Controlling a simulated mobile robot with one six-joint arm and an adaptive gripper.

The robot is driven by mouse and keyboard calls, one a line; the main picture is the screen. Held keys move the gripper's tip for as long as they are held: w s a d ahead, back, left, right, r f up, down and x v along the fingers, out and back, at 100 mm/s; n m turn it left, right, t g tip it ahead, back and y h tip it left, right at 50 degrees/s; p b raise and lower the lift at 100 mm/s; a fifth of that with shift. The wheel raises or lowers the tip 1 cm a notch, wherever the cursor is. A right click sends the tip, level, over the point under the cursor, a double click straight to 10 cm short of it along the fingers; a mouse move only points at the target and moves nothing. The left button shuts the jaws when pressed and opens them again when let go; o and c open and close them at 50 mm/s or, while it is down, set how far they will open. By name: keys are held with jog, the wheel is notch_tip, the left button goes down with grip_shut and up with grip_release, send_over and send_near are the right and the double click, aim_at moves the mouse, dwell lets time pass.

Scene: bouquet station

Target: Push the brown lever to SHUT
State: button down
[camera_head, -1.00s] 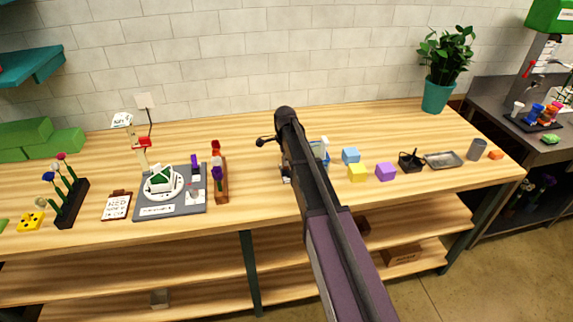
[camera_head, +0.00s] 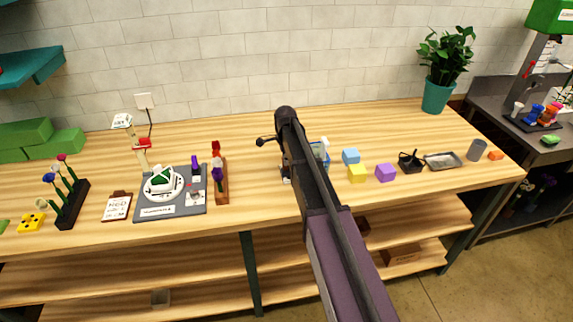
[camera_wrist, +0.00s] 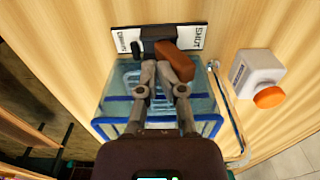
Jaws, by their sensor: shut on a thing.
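In the wrist view, the brown lever (camera_wrist: 178,64) sits on a dark pivot (camera_wrist: 150,41) in front of a white label plate with a black border (camera_wrist: 197,38). The lever slants toward the plate's right side, where the lettering seems to read SHUT; the left lettering is too small to read surely. My gripper (camera_wrist: 163,72) has its fingers close together at the lever and is shut on it, though the fingers partly hide the contact. Below is a clear tank with a blue frame (camera_wrist: 112,103).
A white bottle with an orange cap (camera_wrist: 258,75) stands right of the tank.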

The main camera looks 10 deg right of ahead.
jog(key=shift+s+r, duration=0.2)
jog(key=shift+s, duration=0.1)
jog(key=shift+r, duration=0.1)
notch_tip(320, 180, up, 6)
jog(key=p, duration=0.6)
dwell(0.6)
dwell(0.4)
jog(key=s+n, duration=1.8)
jog(key=s, duration=1)
jog(key=shift+s+f, duration=0.15)
jog(key=shift+f, duration=0.1)
